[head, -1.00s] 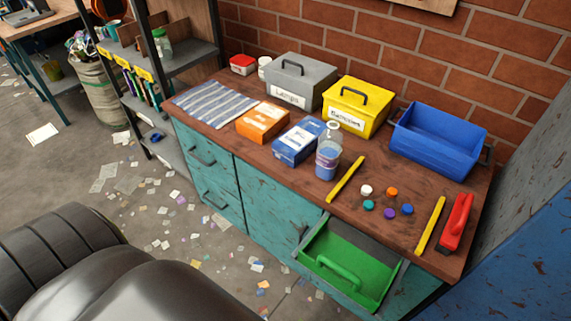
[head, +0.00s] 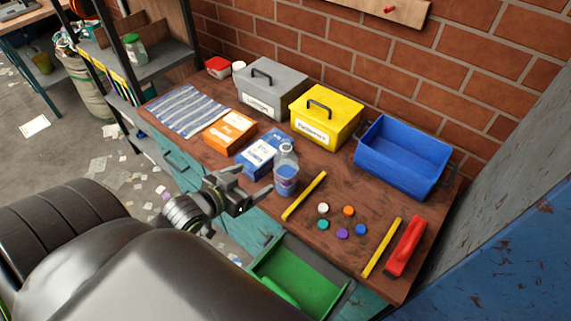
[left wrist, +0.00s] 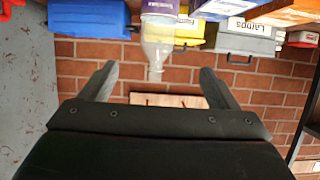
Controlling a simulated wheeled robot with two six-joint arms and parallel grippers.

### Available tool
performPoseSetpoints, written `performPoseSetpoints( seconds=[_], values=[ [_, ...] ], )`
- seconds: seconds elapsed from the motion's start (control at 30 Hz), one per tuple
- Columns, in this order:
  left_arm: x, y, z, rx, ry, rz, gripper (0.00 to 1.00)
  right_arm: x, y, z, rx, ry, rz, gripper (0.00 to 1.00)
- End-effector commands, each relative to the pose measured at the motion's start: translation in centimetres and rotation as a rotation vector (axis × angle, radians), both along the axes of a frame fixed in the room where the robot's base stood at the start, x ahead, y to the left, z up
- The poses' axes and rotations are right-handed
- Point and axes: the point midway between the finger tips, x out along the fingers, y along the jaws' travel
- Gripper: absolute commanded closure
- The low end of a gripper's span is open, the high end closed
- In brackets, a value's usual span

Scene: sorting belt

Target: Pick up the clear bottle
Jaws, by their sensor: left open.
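The clear bottle (head: 287,178) stands upright on the brown worktop (head: 335,252), near its front edge. Its lower part looks blue. My left gripper (head: 249,196) is open and empty, just left of the bottle and in front of the worktop edge. In the left wrist view, which is upside down, the bottle (left wrist: 158,42) appears between the two spread fingers of the gripper (left wrist: 157,76), beyond their tips. My right gripper is not in view.
A blue box (head: 258,153) lies close behind the bottle, and a yellow stick (head: 304,196) lies to its right. Several coloured caps (head: 342,233) lie further right. A green drawer (head: 300,282) stands open below. Yellow (head: 325,118) and grey (head: 273,90) cases stand behind.

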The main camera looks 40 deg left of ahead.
Motion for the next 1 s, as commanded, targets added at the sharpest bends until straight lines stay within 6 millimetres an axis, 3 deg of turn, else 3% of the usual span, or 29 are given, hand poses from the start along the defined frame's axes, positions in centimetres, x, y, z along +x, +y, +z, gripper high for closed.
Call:
performPoseSetpoints(
  seconds=[0.53, 1.0],
  values=[
    [9.0, -0.7, -3.6, -0.003, -0.001, 0.001, 0.18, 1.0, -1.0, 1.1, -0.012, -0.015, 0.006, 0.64],
    [12.3, -1.1, -4.9, -0.002, -0.001, 0.001, 0.18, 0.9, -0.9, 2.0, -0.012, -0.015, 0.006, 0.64]
  ],
)
